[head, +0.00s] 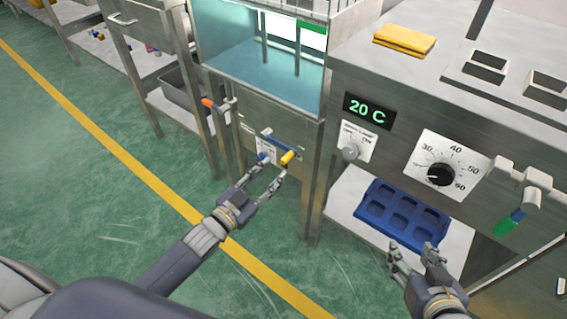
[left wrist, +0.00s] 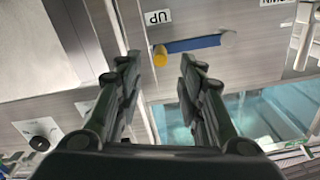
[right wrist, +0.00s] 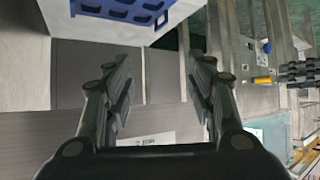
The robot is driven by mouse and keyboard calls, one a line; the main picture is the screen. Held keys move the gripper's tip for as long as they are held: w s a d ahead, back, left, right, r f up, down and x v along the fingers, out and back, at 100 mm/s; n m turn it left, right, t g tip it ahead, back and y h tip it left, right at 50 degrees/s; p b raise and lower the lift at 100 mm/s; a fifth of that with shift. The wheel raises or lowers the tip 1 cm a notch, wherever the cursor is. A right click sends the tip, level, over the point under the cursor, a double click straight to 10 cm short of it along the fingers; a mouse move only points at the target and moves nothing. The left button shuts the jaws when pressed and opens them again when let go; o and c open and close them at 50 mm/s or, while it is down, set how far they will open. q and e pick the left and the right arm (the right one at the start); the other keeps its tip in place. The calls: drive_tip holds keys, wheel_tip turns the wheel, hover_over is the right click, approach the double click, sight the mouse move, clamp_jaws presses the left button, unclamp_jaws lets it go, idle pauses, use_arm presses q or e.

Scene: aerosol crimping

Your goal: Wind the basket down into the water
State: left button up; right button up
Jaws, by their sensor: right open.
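The water tank (head: 255,65) stands at the top centre in the head view, glass-fronted with pale blue water. Wire bars (head: 315,5), perhaps the basket's, show at its top edge; the rest of the basket is not clearly seen. Below is a crank with a blue arm (head: 278,142) and a yellow handle (head: 287,157). In the left wrist view the yellow handle (left wrist: 160,57) lies between the fingertips, seemingly beyond them, near an "UP" label (left wrist: 157,17). My left gripper (head: 272,170) is open just before the handle. My right gripper (head: 413,250) is open and empty, lower right.
Right of the tank is a steel bench with a "20 C" display (head: 367,111), a dial (head: 440,174) and a yellow cloth (head: 404,39). A blue tray (head: 376,229) lies on its lower shelf, near my right gripper. An orange-tipped handle (head: 210,103) sticks out left of the crank.

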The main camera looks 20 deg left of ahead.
sight(282, 162)
use_arm(q)
drive_tip(key=b+x, duration=0.1)
drive_tip(key=x, duration=0.4)
drive_tip(key=shift+w, duration=0.1)
drive_tip(key=shift+w+d, duration=0.15)
drive_tip(key=shift+w, duration=0.25)
use_arm(e)
drive_tip(key=w+a+r+t+y, duration=0.1)
drive_tip(key=w+a+r+t, duration=0.1)
drive_tip(key=r, duration=0.4)
drive_tip(key=shift+w+r+t, duration=0.15)
drive_tip(key=shift+w+t, duration=0.75)
use_arm(q)
drive_tip(key=shift+c, duration=0.5)
clamp_jaws()
